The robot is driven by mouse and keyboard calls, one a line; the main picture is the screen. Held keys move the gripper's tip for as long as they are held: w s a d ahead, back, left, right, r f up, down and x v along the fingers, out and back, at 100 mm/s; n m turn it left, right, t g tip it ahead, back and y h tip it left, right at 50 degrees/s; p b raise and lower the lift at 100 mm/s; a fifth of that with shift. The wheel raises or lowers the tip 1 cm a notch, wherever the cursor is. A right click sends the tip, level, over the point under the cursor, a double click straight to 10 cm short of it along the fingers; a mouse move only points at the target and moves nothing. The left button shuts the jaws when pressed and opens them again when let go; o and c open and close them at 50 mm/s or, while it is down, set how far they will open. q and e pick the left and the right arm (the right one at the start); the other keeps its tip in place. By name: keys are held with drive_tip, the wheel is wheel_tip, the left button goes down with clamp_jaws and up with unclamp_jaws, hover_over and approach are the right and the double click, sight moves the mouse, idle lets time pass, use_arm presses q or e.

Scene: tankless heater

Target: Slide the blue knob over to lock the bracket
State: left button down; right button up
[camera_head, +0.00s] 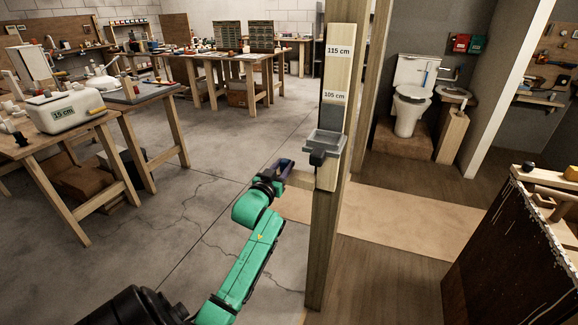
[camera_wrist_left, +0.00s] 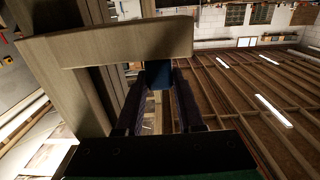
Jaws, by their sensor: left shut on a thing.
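My left gripper (camera_head: 283,166) is at the left side of an upright wooden post (camera_head: 325,220), beside a short wooden piece (camera_head: 302,180) that sticks out from it. In the left wrist view, the fingers of my left gripper (camera_wrist_left: 158,88) are closed on the blue knob (camera_wrist_left: 157,74), just under a pale wooden bar (camera_wrist_left: 115,43). In the head view the knob is mostly hidden by the gripper. A grey bracket-like holder (camera_head: 325,142) is on the post, just above and right of the gripper. My right gripper is not in view.
The post carries labels "115 cm" (camera_head: 339,50) and "105 cm" (camera_head: 334,96). Workbenches with tools (camera_head: 75,124) stand at left and back. A toilet (camera_head: 411,95) is behind the post, and a dark cabinet (camera_head: 515,255) is at lower right. The concrete floor left of the post is clear.

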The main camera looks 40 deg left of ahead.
use_arm(q)
drive_tip(key=c, duration=0.8)
unclamp_jaws()
drive_tip(key=shift+a, duration=0.15)
drive_tip(key=shift+o, duration=1.4)
drive_tip(key=shift+s+a, duration=0.1)
drive_tip(key=shift+a, duration=0.05)
drive_tip(key=shift+s+d, duration=0.15)
drive_tip(key=shift+d, duration=0.05)
drive_tip(key=b+v, duration=0.1)
drive_tip(key=v, duration=1.3)
drive_tip(key=shift+s+f, duration=0.1)
